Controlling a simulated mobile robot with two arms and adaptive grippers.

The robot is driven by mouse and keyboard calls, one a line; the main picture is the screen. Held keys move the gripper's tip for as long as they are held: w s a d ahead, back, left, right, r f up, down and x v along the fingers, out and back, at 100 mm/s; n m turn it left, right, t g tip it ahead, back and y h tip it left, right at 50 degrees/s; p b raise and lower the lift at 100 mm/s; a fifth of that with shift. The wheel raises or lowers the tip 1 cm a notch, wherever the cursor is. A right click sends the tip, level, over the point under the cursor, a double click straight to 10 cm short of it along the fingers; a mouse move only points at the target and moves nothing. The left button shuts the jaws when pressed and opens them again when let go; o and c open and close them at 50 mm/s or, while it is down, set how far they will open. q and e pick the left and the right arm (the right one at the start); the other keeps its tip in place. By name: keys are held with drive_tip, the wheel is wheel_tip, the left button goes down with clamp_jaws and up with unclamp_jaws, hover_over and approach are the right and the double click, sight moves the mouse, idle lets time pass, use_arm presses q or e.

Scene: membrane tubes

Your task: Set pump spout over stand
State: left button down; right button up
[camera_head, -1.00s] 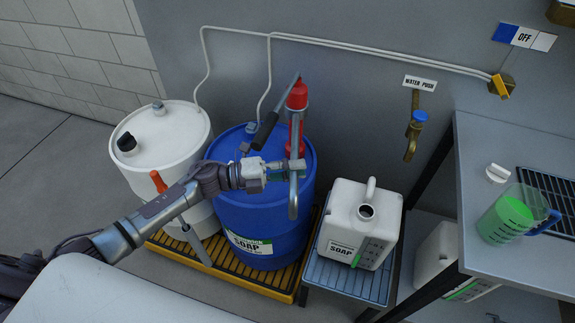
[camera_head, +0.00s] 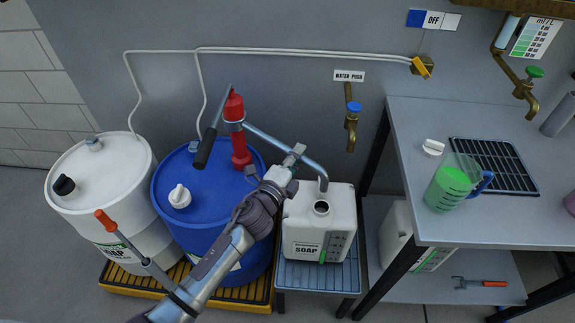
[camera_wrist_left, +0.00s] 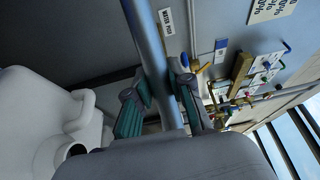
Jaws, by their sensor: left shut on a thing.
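The pump (camera_head: 236,125) is red and stands upright on the blue drum (camera_head: 180,215). Its grey metal spout (camera_head: 275,143) reaches right and bends down, its end appearing just above the mouth of a white soap jug (camera_head: 305,225). The jug sits upright on the low grey grated stand (camera_head: 318,277). My left gripper (camera_head: 294,158) is shut on the spout, a little left of the bend. In the left wrist view the spout (camera_wrist_left: 160,60) runs between both fingers, with the jug (camera_wrist_left: 45,120) at left. My right gripper is not in view.
A white drum (camera_head: 100,190) stands left on the yellow pallet (camera_head: 130,285). The pump's black-gripped lever (camera_head: 204,148) sticks out left. The water tap (camera_head: 352,125) is on the wall behind the jug. The metal table (camera_head: 410,150) to the right holds a measuring jug (camera_head: 450,185) with green liquid.

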use_arm(q)
drive_tip(key=shift+w+d, duration=0.25)
drive_tip(key=shift+y, duration=0.3)
drive_tip(key=shift+r, duration=0.1)
drive_tip(key=c, duration=1.3)
unclamp_jaws()
drive_tip(key=o, duration=0.3)
drive_tip(key=shift+w+d, duration=0.1)
drive_tip(key=shift+w, duration=0.1)
drive_tip(key=shift+s, duration=0.1)
drive_tip(key=v, duration=1.2)
drive_tip(key=shift+f, duration=0.25)
